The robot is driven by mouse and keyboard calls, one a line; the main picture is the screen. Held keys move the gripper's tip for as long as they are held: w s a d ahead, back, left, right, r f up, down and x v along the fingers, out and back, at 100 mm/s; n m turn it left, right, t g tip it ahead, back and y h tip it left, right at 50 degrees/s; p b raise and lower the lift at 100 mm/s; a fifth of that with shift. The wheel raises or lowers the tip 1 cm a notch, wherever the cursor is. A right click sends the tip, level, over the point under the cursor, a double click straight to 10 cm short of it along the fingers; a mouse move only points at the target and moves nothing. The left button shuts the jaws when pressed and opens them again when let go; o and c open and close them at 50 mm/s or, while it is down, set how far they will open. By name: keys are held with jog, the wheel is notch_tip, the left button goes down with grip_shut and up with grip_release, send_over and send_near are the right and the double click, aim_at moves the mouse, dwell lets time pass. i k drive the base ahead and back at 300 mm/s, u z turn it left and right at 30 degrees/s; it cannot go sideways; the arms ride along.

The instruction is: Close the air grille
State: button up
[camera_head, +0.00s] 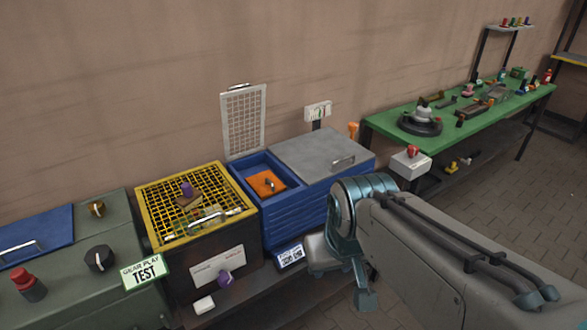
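A light grey perforated grille panel (243,121) stands raised, nearly upright, at the back of the blue box (262,219). It has a small handle at its top edge. Below it, the box's left compartment is uncovered and shows an orange cloth (266,184) with a small dark item on it. A grey lid with a handle (322,150) lies flat over the right part of the box. My gripper (340,272) is in front of the blue box, lower and to the right of the grille, and apart from it. My wrist partly hides its fingers, so their opening is unclear.
A black box with a yellow mesh top (156,194) stands left of the blue box. A green cabinet with knobs (65,270) is further left. A green workbench (385,128) with parts stands at the right. A white box with a red knob (410,164) is near my arm.

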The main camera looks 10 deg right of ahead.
aim_at(231, 93)
jog(key=z, duration=0.15)
jog(key=i, duration=0.8)
jog(key=u, duration=0.35)
jog(key=k, duration=1.3)
jog(key=z, duration=0.8)
jog(key=i, duration=1.55)
jog(key=u, duration=0.8)
